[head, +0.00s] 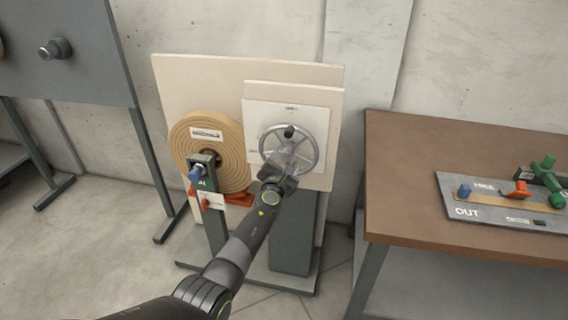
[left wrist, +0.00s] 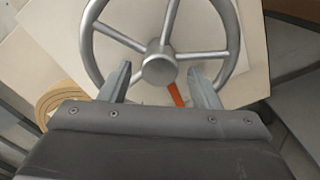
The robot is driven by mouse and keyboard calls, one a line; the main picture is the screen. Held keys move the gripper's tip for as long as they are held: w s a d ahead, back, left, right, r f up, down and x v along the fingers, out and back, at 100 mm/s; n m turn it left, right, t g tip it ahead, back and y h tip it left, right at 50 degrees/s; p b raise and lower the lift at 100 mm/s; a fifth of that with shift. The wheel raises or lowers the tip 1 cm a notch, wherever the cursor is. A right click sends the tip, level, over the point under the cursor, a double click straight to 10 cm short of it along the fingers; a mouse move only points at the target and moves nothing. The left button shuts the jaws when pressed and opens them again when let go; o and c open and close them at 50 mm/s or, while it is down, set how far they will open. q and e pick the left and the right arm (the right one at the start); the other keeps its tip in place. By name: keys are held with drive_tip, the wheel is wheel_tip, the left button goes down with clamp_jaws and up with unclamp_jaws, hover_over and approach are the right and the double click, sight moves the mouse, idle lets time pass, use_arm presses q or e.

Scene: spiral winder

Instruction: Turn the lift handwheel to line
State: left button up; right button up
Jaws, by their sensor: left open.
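The grey lift handwheel (head: 287,152) is mounted on a pale panel (head: 257,120) with a small printed label near its top. A dark knob (head: 289,131) shows near the top of the rim. My left gripper (head: 280,176) is in front of the wheel's lower part. In the left wrist view, its two fingers are spread and empty, one on each side below the wheel's hub (left wrist: 159,70). An orange-red strip (left wrist: 177,95) shows between them, below the hub. I cannot tell whether the fingers touch the wheel. The line is too small to make out. My right gripper is not in view.
A large tan roll (head: 233,148) stands left of the wheel, behind a green post with a blue knob (head: 195,174). A brown table (head: 410,160) at right carries a grey board marked OUT (head: 470,222). Floor is free at the front left.

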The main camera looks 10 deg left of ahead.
use_arm(q)
drive_tip(key=shift+s, duration=0.15)
drive_tip(key=shift+s+p, duration=0.2)
drive_tip(key=shift+p, duration=0.15)
drive_tip(key=s+p, duration=0.6)
drive_tip(key=s, duration=1)
drive_tip(key=shift+s+a, duration=0.25)
drive_tip(key=shift+s, duration=0.15)
